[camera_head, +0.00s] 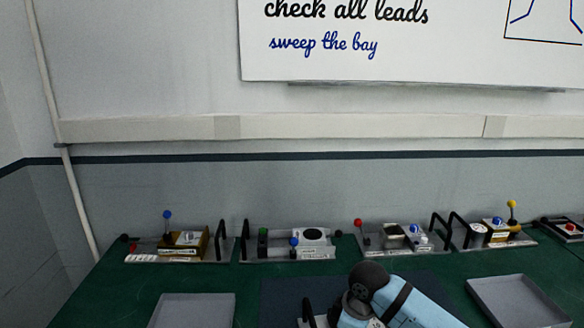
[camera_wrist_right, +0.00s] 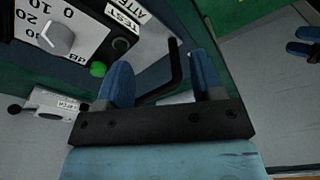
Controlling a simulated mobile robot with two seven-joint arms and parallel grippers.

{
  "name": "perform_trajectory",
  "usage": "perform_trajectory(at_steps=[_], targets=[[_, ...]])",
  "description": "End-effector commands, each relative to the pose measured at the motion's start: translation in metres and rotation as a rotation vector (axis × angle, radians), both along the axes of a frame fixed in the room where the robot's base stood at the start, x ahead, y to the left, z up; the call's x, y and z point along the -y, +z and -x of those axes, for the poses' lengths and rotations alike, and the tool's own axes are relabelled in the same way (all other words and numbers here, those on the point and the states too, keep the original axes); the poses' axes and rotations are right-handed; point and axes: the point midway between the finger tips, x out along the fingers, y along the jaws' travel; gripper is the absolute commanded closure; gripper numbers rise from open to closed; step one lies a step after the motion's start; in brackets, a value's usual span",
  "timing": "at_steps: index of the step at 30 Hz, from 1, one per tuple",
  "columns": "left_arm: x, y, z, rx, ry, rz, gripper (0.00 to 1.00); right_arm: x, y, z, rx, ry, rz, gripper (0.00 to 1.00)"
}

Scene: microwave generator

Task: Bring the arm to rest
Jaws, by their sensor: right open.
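My right arm (camera_head: 408,303), light blue with a dark joint, reaches in from the bottom right of the head view, over the front middle of the bench. Its fingertips are hidden there. In the right wrist view my right gripper (camera_wrist_right: 163,80) is open, its two blue fingers well apart. A black bent handle (camera_wrist_right: 174,66) shows in the gap between them; I cannot tell whether it lies between the fingers or beyond them. Beside it is a panel (camera_wrist_right: 93,35) with a grey dial, a "TEST" label and a green knob (camera_wrist_right: 98,69).
Several modules with coloured knobs and black handles line the back of the green bench (camera_head: 105,290), among them one with a blue lever (camera_head: 168,216) and one with a yellow lever (camera_head: 511,205). Grey trays stand at front left (camera_head: 195,298) and right (camera_head: 520,300). A wall rises behind.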

Motion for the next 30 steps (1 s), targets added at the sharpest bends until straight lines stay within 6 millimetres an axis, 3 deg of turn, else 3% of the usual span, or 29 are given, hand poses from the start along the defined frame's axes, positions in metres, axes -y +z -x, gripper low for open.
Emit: perform_trajectory(at_steps=[1,5,11,21,30], targets=[[0.000,0.000,0.000,0.000,0.000,0.000,0.53,-0.008,-0.012,0.021,0.000,-0.018,-0.035,0.39],[0.000,0.001,0.000,0.001,0.000,0.000,0.53,-0.016,-0.030,0.065,0.022,-0.102,-0.106,0.39],[0.000,0.001,0.000,0.001,0.000,0.000,0.53,-0.004,-0.047,0.128,0.053,-0.293,-0.186,0.39],[0.000,0.002,-0.001,0.003,0.000,0.001,0.53,0.065,-0.056,0.229,0.105,-0.689,-0.174,0.39],[0.000,0.002,-0.001,0.003,0.000,0.001,0.53,0.119,-0.049,0.290,0.142,-0.904,-0.086,0.39]])
